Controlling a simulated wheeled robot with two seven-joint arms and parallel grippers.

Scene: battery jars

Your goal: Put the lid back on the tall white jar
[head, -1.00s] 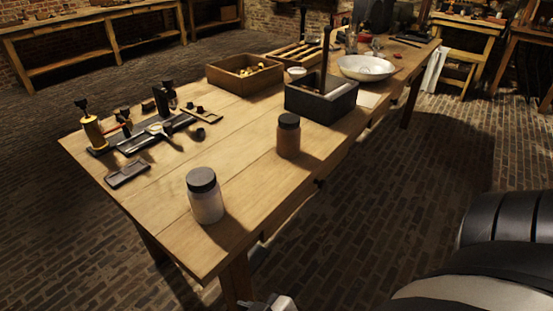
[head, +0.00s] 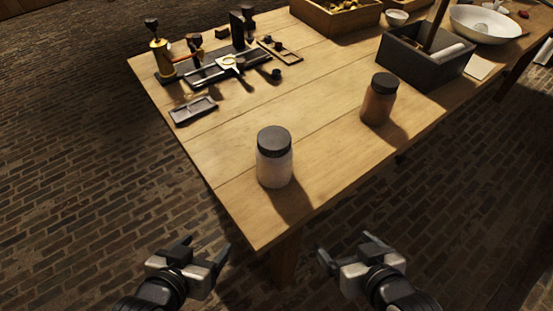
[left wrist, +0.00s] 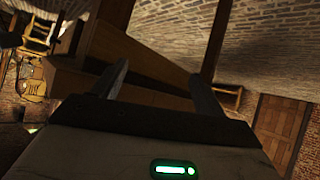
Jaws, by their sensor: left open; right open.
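The white jar (head: 274,168) stands upright near the close corner of the wooden table. A dark lid (head: 274,140) sits on top of its mouth; whether it is screwed tight I cannot tell. A brown jar (head: 377,105), also with a dark lid (head: 385,83), stands upright behind it to the right. My left gripper (head: 204,248) is open and empty, short of the table edge and left of the white jar. Its two fingers also show apart in the left wrist view (left wrist: 160,88), with no jar between them. My right gripper (head: 346,247) is open and empty, off the table's front edge.
A metal tool assembly (head: 230,65) and a small dark tray (head: 193,110) lie at the left of the table (head: 320,140). A dark box (head: 425,65), a wooden crate (head: 335,22) and a white bowl (head: 485,25) stand further back. Bare tabletop surrounds both jars.

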